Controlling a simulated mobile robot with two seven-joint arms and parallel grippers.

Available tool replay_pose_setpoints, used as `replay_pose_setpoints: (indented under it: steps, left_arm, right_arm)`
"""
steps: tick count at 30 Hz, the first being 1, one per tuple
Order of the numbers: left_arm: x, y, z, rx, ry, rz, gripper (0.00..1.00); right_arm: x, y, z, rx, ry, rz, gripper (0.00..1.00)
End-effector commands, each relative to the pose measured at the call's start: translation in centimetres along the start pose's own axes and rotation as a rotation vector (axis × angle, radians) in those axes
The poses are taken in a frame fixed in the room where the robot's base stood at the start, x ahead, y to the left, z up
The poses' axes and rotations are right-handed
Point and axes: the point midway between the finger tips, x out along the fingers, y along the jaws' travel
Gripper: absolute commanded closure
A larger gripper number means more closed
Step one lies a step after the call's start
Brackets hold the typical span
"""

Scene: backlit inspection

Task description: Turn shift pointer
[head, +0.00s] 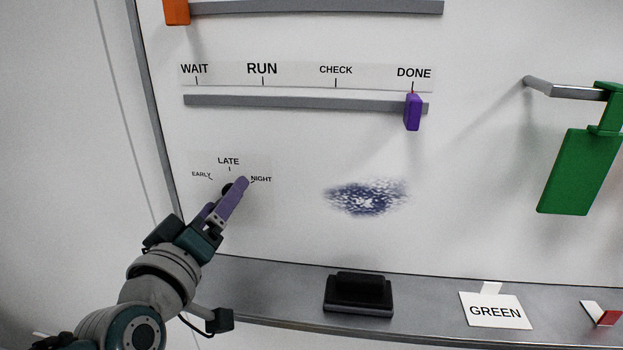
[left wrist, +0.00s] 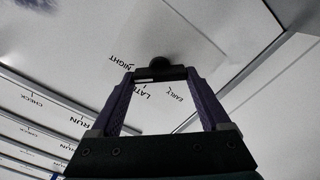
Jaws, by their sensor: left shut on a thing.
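The shift pointer is a small dark piece (head: 227,188) on the white board, mostly hidden behind my gripper in the head view. Its labels EARLY, LATE and NIGHT stand around it. My left gripper (head: 240,181), with purple fingers, reaches up from the lower left, its tips at the pointer near NIGHT. In the left wrist view, the black round part of the pointer (left wrist: 160,63) shows just beyond the fingertips (left wrist: 160,75), with a dark bar between them. The gripper is shut on the pointer. Which label it points at cannot be told. My right gripper is not in view.
A rail with a purple slider (head: 413,112) at DONE runs above. A blue smudge (head: 366,197) is on the board to the right. The ledge below holds a black eraser (head: 358,294) and a GREEN card (head: 496,311). A green tag (head: 580,172) hangs from a hook at right.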

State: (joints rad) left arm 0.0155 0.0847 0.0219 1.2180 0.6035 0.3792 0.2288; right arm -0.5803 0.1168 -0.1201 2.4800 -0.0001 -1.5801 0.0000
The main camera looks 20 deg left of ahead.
Motion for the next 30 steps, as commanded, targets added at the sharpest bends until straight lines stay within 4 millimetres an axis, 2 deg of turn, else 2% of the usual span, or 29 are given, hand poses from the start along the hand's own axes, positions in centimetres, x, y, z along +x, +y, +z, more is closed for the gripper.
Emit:
replay_pose_setpoints:
  steps: [12, 28, 29, 30]
  left_arm:
    - [0.00, 0.11, 0.02, 0.183, 0.000, 0.000, 0.76]
    - [0.00, 0.09, 0.03, 0.207, 0.000, 0.000, 0.76]
    - [0.00, 0.09, 0.03, 0.207, 0.000, 0.000, 0.19]
    - [0.00, 0.08, 0.03, 0.207, 0.000, 0.000, 0.15]
  right_arm:
    - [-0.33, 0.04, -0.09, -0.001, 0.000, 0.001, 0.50]
    - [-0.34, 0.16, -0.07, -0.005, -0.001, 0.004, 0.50]
    - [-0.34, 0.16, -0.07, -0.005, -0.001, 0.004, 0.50]
    - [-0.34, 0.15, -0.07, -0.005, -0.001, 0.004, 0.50]
